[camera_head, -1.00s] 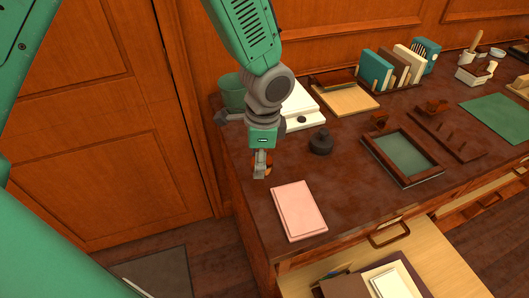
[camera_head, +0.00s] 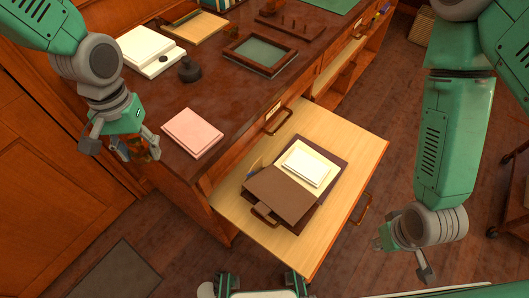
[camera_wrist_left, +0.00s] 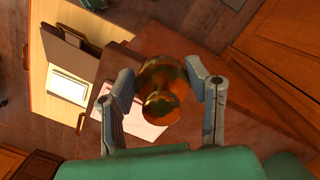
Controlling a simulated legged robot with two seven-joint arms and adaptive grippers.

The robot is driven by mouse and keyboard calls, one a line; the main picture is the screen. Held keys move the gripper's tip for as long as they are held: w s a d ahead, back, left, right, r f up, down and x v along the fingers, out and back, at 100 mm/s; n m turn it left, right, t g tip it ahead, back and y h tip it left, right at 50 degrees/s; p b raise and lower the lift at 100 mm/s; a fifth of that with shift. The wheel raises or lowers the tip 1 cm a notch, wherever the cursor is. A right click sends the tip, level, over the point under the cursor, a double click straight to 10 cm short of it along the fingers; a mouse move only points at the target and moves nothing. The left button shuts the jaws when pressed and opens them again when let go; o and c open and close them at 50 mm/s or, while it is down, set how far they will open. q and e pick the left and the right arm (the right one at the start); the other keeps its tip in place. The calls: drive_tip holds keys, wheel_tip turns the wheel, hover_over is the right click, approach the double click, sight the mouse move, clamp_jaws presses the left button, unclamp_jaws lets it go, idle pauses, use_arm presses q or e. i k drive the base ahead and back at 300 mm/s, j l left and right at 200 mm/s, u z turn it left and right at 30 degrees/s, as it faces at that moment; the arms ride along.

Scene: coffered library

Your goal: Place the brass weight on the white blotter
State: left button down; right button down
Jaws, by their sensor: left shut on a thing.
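The brass weight (camera_wrist_left: 160,88), a round golden piece with a knob, sits between the fingers of my left gripper (camera_wrist_left: 163,92) in the left wrist view. In the head view, my left gripper (camera_head: 122,152) is shut on it beside the desk's left edge, left of the pink pad; the weight (camera_head: 139,147) is mostly hidden there. A small white pad (camera_head: 308,166), possibly the white blotter, lies in the open drawer. A larger white slab (camera_head: 146,47) lies on the desk at the back left. My right gripper (camera_head: 402,262) is open and empty, right of the drawer.
The pink pad (camera_head: 192,133) lies on the desk's near corner, with a dark knobbed object (camera_head: 189,70) behind it. A framed green tray (camera_head: 260,52) stands further right. The open drawer (camera_head: 345,143) juts out and holds a brown folder (camera_head: 287,195).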

sight(305, 164)
drive_tip(key=l+z, duration=0.2)
drive_tip(key=l, duration=0.3)
drive_tip(key=i+l+z, duration=0.2)
drive_tip(key=l, duration=0.25)
drive_tip(key=l+z, duration=0.2)
drive_tip(key=l, duration=0.25)
